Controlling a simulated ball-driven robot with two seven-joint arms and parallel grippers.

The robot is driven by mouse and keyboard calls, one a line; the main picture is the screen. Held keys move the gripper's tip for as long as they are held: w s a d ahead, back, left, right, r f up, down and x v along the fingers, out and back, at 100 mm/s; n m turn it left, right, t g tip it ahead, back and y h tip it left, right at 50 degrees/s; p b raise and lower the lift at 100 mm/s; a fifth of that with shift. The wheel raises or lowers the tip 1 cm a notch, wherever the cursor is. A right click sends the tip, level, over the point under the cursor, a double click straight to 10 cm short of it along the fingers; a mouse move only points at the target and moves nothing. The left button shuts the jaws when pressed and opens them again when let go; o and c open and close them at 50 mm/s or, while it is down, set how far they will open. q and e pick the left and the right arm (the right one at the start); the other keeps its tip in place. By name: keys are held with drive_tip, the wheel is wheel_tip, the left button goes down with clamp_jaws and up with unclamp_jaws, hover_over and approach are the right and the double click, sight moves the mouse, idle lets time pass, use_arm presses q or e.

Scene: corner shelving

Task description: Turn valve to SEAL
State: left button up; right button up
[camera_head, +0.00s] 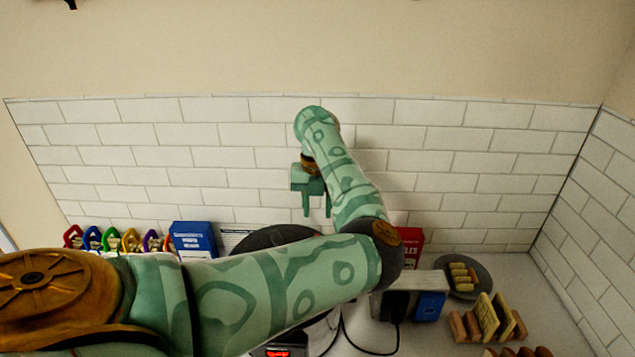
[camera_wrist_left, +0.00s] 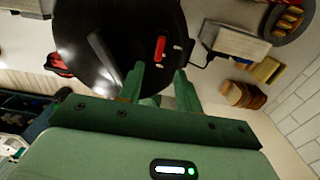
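A pressure cooker stands on the counter below my left arm, with its round black lid (camera_head: 272,237) partly hidden by the arm. In the left wrist view the lid (camera_wrist_left: 130,20) fills the upper middle, with a raised black handle (camera_wrist_left: 103,56). A small red elongated piece (camera_wrist_left: 160,47), likely the valve, lies on the lid near its edge. No SEAL marking is readable. My left gripper (camera_head: 317,212) points down above the lid, fingers apart and empty. In the left wrist view its fingertips (camera_wrist_left: 160,72) appear just below the red piece; contact is not visible. My right gripper is not in view.
A red box (camera_head: 411,247), a grey toaster (camera_head: 395,304), a plate of rolls (camera_head: 484,273) and bread slices (camera_head: 487,317) are right. A tiled wall (camera_head: 230,150) stands behind.

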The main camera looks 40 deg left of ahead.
use_arm(q)
wheel_tip(320, 180, up, 8)
drive_tip(key=shift+f, duration=0.15)
idle(0.6)
